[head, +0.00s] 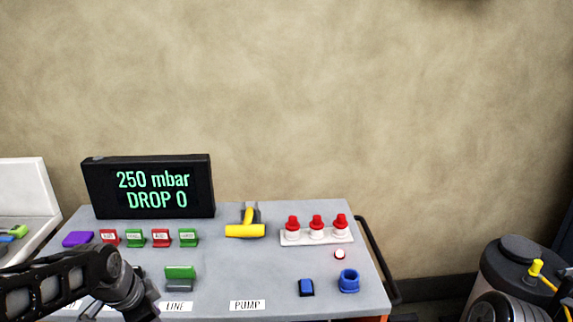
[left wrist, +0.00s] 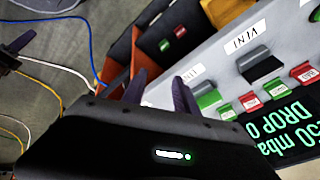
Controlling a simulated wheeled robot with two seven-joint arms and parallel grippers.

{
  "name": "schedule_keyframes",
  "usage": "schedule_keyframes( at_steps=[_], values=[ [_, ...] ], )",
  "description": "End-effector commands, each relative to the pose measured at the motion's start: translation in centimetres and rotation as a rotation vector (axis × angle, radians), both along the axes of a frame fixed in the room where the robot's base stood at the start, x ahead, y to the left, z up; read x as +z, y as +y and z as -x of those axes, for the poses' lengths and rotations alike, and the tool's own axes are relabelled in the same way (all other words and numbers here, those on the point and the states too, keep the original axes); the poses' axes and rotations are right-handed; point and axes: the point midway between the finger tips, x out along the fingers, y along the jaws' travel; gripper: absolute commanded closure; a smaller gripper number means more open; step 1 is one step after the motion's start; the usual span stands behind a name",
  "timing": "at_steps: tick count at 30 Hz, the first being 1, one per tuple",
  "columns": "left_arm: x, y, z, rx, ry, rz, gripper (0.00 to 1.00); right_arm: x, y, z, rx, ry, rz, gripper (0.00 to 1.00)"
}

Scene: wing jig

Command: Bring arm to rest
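My left arm comes in from the lower left in the head view, over the front left of the grey bench (head: 225,280). Its gripper is cut off by the bottom edge there. In the left wrist view my left gripper (left wrist: 160,80) has its two dark fingers apart, with nothing held between them. The fingers show in front of the bench edge; whether they touch it cannot be told. A dark part with a finger-like tip (left wrist: 20,43) at the left edge of that view may be my right gripper; its state is unclear. No right arm shows in the head view.
The display (head: 148,187) reads 250 mbar, DROP 0. A dark drum (head: 525,270) stands right. Cables (left wrist: 60,62) lie on the floor.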

Motion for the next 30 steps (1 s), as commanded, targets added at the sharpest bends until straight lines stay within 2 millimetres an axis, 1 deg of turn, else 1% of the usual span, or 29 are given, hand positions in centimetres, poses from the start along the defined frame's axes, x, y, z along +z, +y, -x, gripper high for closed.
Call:
schedule_keyframes(
  at_steps=[3, 5, 6, 8, 9, 11, 12, 14, 15, 16, 18, 21, 22, 24, 25, 27, 30],
  values=[
    [-4.0, -2.9, -1.9, 0.174, -0.034, 0.131, 0.65, 0.0, 0.0, 0.0, 0.000, 0.000, 0.000, 0.64],
    [-6.8, -4.9, -2.5, 0.287, -0.040, 0.218, 0.65, 0.0, 0.0, 0.0, 0.000, 0.000, 0.000, 0.64],
    [-9.1, -6.5, -2.7, 0.373, -0.033, 0.282, 0.65, 0.0, 0.0, 0.0, 0.000, 0.000, 0.000, 0.64],
    [-13.1, -9.0, -2.2, 0.510, -0.006, 0.378, 0.65, 0.0, 0.0, 0.0, 0.000, 0.000, 0.000, 0.64],
    [-15.8, -10.7, -1.4, 0.603, 0.019, 0.437, 0.65, 0.0, 0.0, 0.0, 0.000, 0.000, 0.000, 0.64],
    [-19.7, -13.1, 0.5, 0.730, 0.067, 0.504, 0.65, 0.0, 0.0, 0.0, 0.000, 0.000, 0.000, 0.64],
    [-22.1, -14.5, 2.2, 0.802, 0.107, 0.534, 0.65, 0.0, 0.0, 0.0, 0.000, 0.000, 0.000, 0.64],
    [-25.4, -16.4, 5.3, 0.890, 0.169, 0.557, 0.65, 0.0, 0.0, 0.0, 0.000, 0.000, 0.000, 0.64],
    [-27.3, -17.5, 7.5, 0.930, 0.213, 0.557, 0.65, 0.0, 0.0, 0.0, 0.000, 0.000, 0.000, 0.64],
    [-28.5, -18.2, 9.1, 0.950, 0.244, 0.553, 0.65, 0.0, 0.0, 0.0, 0.000, 0.000, 0.000, 0.64],
    [-30.7, -19.7, 12.9, 0.964, 0.319, 0.528, 0.65, 0.0, 0.0, 0.0, 0.000, 0.000, 0.000, 0.64],
    [-32.6, -21.2, 17.2, 0.956, 0.419, 0.488, 0.65, 0.0, 0.0, 0.0, 0.000, 0.000, 0.000, 0.64],
    [-33.0, -21.5, 18.3, 0.952, 0.442, 0.479, 0.65, 0.0, 0.0, 0.0, 0.000, 0.000, 0.000, 0.64],
    [-33.7, -22.1, 19.9, 0.943, 0.480, 0.464, 0.65, 0.0, 0.0, 0.0, 0.000, 0.000, 0.000, 0.64],
    [-33.9, -22.2, 20.3, 0.940, 0.491, 0.459, 0.65, 0.0, 0.0, 0.0, 0.000, 0.000, 0.000, 0.64],
    [-34.1, -22.5, 20.9, 0.937, 0.503, 0.454, 0.65, 0.0, 0.0, 0.0, 0.000, 0.000, 0.000, 0.64],
    [-34.2, -22.5, 20.9, 0.934, 0.505, 0.453, 0.65, 0.0, 0.0, 0.0, 0.000, 0.000, 0.000, 0.64]
  ],
)
